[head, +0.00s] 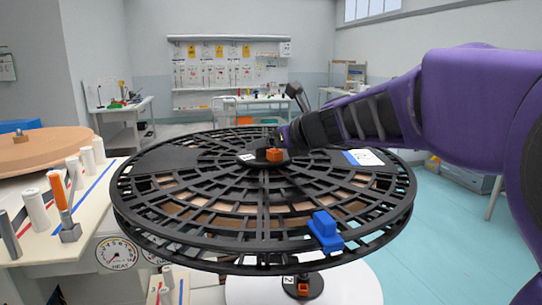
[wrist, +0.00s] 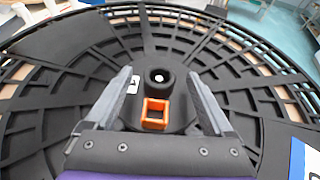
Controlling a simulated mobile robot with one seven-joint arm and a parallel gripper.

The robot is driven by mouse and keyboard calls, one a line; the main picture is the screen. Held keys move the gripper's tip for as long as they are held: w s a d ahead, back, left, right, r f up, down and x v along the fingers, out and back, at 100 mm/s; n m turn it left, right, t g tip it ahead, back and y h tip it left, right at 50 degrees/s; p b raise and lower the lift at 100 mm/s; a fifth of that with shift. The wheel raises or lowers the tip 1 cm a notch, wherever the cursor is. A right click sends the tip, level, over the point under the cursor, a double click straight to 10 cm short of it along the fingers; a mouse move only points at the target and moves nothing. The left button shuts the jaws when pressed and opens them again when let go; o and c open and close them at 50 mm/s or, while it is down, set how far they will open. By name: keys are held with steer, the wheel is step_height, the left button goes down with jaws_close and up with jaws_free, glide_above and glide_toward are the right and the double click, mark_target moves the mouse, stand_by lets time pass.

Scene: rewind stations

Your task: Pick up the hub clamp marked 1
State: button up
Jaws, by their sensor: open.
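The hub clamp, a black round piece with an orange block (head: 274,155), sits at the centre of the big black spoked reel (head: 262,215). A small white tag (head: 247,157) is beside it; its mark is too small to read surely. My gripper (wrist: 160,74) is open and empty, one finger on each side of the clamp. In the head view its fingers are small and dark near the hub, partly hidden by my wrist.
A second clamp with an orange block (head: 303,288) and a tag marked 2 sits on a lower white disc. A blue block (head: 324,231) is on the reel's front right rim. A white panel (head: 110,215) with pegs and a gauge stands left.

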steer(key=shift+s+r, duration=0.1)
steer(key=shift+s, duration=0.05)
steer(key=shift+c, duration=0.4)
jaws_close()
steer(key=shift+r, duration=0.15)
